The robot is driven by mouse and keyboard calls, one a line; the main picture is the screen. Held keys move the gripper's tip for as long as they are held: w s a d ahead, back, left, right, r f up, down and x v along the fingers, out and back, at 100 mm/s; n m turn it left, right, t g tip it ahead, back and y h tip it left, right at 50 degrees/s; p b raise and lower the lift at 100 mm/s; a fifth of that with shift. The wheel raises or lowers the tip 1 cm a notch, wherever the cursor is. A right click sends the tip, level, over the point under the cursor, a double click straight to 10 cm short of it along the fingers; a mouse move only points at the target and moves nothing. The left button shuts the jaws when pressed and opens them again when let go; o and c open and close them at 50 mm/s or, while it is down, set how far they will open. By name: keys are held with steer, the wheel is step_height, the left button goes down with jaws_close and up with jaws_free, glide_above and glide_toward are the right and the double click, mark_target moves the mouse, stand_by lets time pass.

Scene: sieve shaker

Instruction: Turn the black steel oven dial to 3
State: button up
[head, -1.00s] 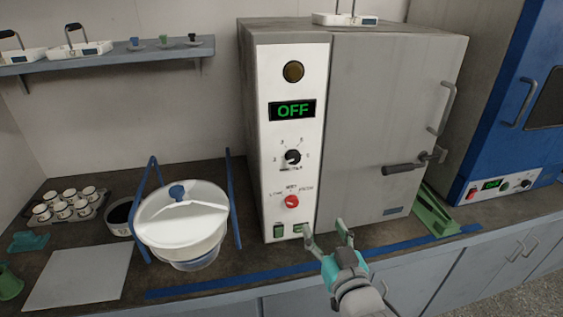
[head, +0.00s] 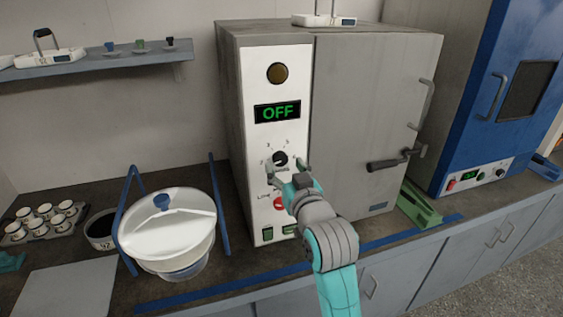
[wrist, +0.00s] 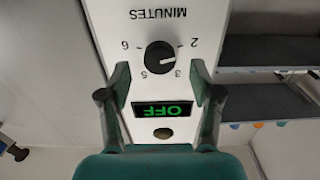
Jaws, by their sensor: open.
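The steel oven (head: 385,80) is a tall grey cabinet with a white control panel. Its black dial (head: 280,158) sits below a green display (head: 278,112) that reads OFF. The wrist view shows the dial (wrist: 160,56) upside down, with numbers 2, 3, 5 and 6 around it and MINUTES beside it. A pale mark on the dial seems to point to the side of 2 and 3; I cannot tell exactly where. My gripper (head: 279,163) is open in front of the dial, fingers on either side, apparently not touching it.
A red selector knob (head: 280,203) sits just below the dial, partly hidden by my gripper. Green switches (head: 268,233) are at the panel's bottom. A white lidded pot (head: 165,225) stands left of the oven; a door handle (head: 388,164) juts out right.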

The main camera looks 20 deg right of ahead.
mark_target(281, 161)
steer(key=shift+w, duration=1.6)
steer(key=c, duration=1.1)
steer(key=shift+c, duration=0.2)
steer(key=shift+m, duration=0.3)
steer(key=m, duration=1.3)
